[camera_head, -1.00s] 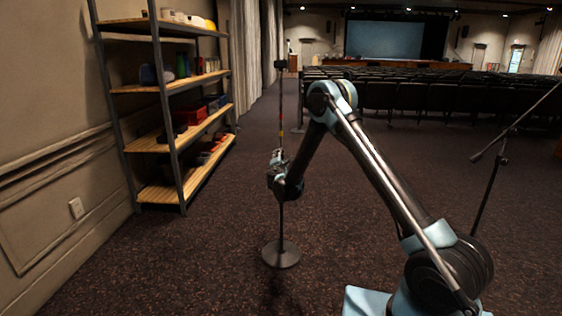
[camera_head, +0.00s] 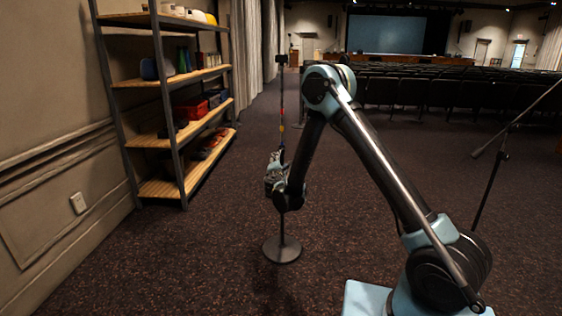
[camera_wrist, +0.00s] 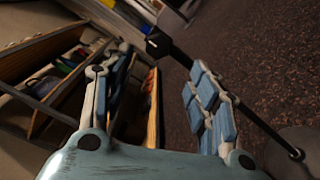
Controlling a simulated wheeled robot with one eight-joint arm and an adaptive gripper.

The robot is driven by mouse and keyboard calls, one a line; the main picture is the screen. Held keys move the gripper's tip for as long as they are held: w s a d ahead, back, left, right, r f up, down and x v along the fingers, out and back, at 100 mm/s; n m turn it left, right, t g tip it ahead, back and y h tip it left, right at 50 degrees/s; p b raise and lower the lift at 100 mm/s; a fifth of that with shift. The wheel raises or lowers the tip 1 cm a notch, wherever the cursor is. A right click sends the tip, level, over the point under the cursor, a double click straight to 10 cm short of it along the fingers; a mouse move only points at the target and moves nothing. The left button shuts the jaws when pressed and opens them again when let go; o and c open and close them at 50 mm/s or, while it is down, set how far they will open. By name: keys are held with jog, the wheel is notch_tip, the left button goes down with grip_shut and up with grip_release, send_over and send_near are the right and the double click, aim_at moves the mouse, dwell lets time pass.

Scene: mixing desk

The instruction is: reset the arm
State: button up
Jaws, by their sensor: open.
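My gripper (camera_head: 275,160) is open at the end of my raised, bent arm, and I see nothing held in it. In the head view it overlaps the thin pole of a floor stand (camera_head: 282,248); I cannot tell the depth gap there. In the wrist view the two jointed, blue-padded fingers of my gripper (camera_wrist: 158,62) are spread apart. The stand is upright in the head view.
A metal shelf rack with wooden boards (camera_head: 187,137) stands along the left wall, holding several coloured items. A microphone stand (camera_head: 490,185) is at the right. Rows of dark seats (camera_head: 430,95) are behind. Carpet (camera_head: 200,265) is clear between rack and floor stand.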

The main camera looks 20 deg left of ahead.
jog(key=shift+s+d, duration=0.15)
jog(key=shift+s, duration=0.35)
